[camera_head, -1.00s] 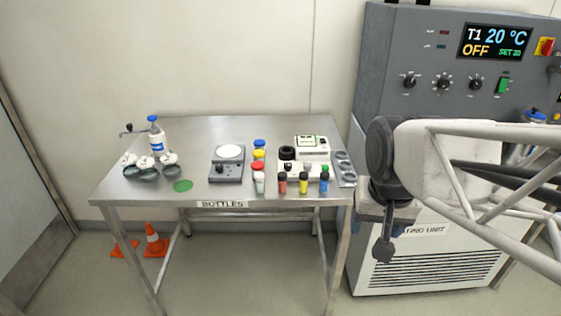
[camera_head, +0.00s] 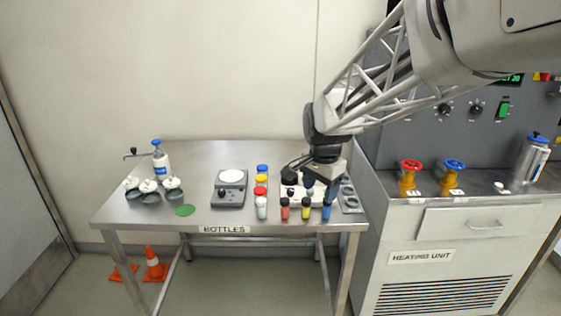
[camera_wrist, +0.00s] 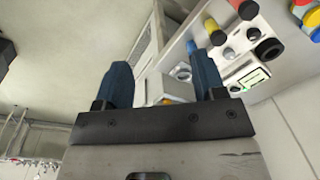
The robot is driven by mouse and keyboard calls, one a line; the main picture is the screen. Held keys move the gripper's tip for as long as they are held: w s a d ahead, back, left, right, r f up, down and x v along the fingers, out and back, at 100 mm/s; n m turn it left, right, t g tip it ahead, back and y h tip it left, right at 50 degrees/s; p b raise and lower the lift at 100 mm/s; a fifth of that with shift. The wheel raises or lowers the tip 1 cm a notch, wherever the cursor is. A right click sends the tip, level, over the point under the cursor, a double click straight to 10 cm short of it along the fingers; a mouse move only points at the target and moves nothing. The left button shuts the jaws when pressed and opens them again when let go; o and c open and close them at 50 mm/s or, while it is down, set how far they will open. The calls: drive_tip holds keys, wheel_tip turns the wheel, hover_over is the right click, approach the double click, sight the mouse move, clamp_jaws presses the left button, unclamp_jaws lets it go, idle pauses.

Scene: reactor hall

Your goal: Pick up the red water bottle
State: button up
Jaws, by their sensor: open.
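The red bottle (camera_head: 284,211), small with a dark cap, stands upright at the front of the steel table, left of a yellow bottle (camera_head: 306,211) and a blue bottle (camera_head: 326,211). In the wrist view the red bottle (camera_wrist: 238,4) is partly cut off at the top edge. My gripper (camera_head: 320,188) is open and empty, pointing down above the right part of the table, right of the red bottle and apart from it. Its two blue fingers show in the wrist view (camera_wrist: 163,78), with nothing clearly held between them.
A white device (camera_head: 291,190) sits close behind the bottles, partly hidden by my gripper. The heating unit (camera_head: 430,228) stands right of the table (camera_head: 215,153).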

sight(285, 199)
drive_tip(key=w+a+f+m, duration=0.1)
drive_tip(key=w+a+f, duration=0.1)
drive_tip(key=w, duration=0.3)
drive_tip(key=w+a+f+m, duration=0.2)
drive_tip(key=w+a+f, duration=0.1)
drive_tip(key=w+f, duration=0.1)
drive_tip(key=w+a+f+m+g, duration=0.1)
drive_tip(key=w+a+f+m, duration=0.1)
drive_tip(key=w, duration=0.4)
drive_tip(key=shift+w+a+f, duration=0.15)
drive_tip(key=shift+a+f, duration=0.2)
drive_tip(key=shift+f, duration=0.2)
drive_tip(key=shift+w+a+f, duration=0.15)
drive_tip(key=shift+a+f, duration=0.2)
drive_tip(key=shift+f, duration=0.15)
drive_tip(key=shift+f, duration=1.3)
drive_tip(key=shift+s+f, duration=0.1)
drive_tip(key=shift+f, duration=2.5)
drive_tip(key=c, duration=1)
